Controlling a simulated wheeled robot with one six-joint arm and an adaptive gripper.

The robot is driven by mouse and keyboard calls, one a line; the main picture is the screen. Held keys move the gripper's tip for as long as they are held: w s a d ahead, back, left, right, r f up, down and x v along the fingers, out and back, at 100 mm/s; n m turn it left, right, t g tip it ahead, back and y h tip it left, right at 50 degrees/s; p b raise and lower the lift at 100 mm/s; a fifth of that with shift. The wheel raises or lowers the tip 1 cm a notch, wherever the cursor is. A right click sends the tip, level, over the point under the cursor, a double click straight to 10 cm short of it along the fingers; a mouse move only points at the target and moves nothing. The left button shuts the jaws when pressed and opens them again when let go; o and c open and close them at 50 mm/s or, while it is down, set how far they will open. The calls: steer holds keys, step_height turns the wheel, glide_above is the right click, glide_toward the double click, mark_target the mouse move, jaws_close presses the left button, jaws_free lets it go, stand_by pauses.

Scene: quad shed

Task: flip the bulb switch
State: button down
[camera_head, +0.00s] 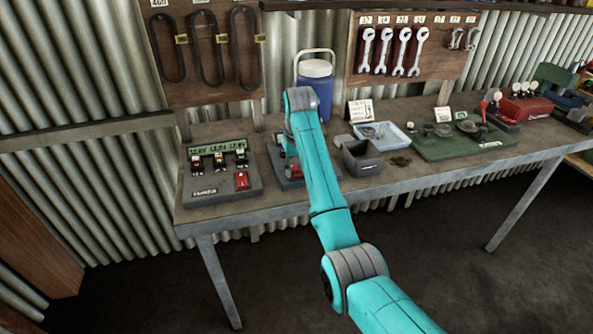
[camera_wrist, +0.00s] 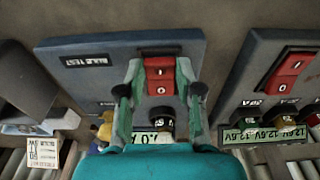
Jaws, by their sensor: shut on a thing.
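The bulb test panel (camera_wrist: 70,65) is a blue-grey board on the bench; the wrist view shows it upside down with its label. Its red rocker switch (camera_wrist: 160,80), marked I and O, sits between my gripper's fingers (camera_wrist: 159,72). The fingers are closed in on the switch's two sides. A dark round fitting and a small lit display show below the switch, partly hidden by my gripper. In the head view the panel (camera_head: 285,182) is mostly hidden behind my arm, and the fingertips cannot be seen.
A similar grey panel (camera_head: 215,194) with its own red switch (camera_head: 241,180) and lit display stands close on the left. A grey bin (camera_head: 361,160), a blue tray (camera_head: 398,138) and a green board (camera_head: 425,148) lie to the right. A blue jug (camera_head: 318,85) stands behind.

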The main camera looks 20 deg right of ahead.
steer(key=shift+w+g, duration=0.15)
steer(key=shift+g, duration=0.35)
steer(key=c, duration=1.9)
jaws_free()
jaws_close()
steer(key=o, duration=1.1)
jaws_free()
steer(key=shift+o, duration=0.2)
steer(key=shift+r, duration=0.1)
